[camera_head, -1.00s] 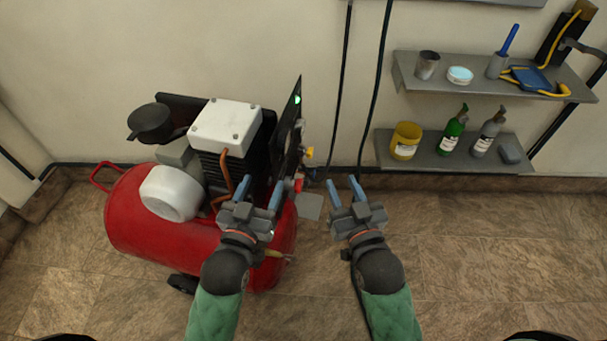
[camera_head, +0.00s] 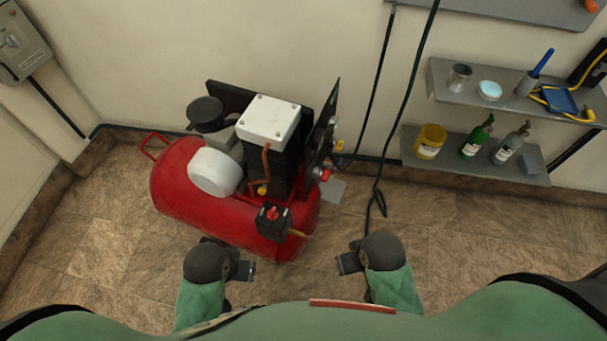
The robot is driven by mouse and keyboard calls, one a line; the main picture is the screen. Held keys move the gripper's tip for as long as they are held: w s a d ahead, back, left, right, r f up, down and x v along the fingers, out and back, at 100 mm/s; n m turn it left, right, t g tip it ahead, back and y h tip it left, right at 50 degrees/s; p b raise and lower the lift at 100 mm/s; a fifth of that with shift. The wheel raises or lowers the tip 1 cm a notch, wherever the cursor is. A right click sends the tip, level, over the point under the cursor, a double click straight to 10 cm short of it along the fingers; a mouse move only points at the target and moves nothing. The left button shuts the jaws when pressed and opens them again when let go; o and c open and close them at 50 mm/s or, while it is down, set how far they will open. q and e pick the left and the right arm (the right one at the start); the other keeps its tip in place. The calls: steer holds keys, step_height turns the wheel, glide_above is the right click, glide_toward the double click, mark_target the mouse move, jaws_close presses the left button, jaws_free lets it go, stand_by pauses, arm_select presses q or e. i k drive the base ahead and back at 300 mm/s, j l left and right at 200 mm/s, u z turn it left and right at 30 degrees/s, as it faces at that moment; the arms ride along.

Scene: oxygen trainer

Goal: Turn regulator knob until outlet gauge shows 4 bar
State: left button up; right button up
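The red compressor (camera_head: 185,190) stands on the floor left of centre. A dark panel (camera_head: 325,125) stands nearly edge-on at its right end. Small fittings, including a red knob (camera_head: 325,175), show on the panel's right side. The panel face and any gauge reading cannot be made out. A black box with a red top knob (camera_head: 272,213) sits at the tank's front right. I cannot tell which knob is the regulator. My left gripper (camera_head: 246,270) is in front of the tank, below the black box. My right gripper (camera_head: 343,263) is over the floor to the right. Neither gripper's finger opening is clear.
A dark hose (camera_head: 380,160) hangs down the wall to the floor right of the panel. Two grey shelves (camera_head: 445,92) with bottles and tools are on the wall at right. A grey wall box (camera_head: 20,45) is at upper left. The floor at lower right is clear.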

mark_target(325, 177)
steer(key=i+l+u, duration=0.1)
steer(key=u, duration=1.9)
steer(key=k+l+u, duration=0.1)
steer(key=l+u, duration=0.3)
steer(key=k+l+u, duration=0.15)
steer(key=u, duration=0.3)
steer(key=k+l+u, duration=0.2)
steer(key=l+u, duration=0.2)
steer(key=k+l+u, duration=0.25)
steer(key=k, duration=0.4)
steer(key=k+j+z, duration=0.1)
steer(key=k+z, duration=0.5)
steer(key=z, duration=0.15)
steer(key=k+l+z, duration=0.1)
steer(key=k+z, duration=0.25)
steer(key=k+l+z, duration=0.3)
steer(key=k, duration=0.2)
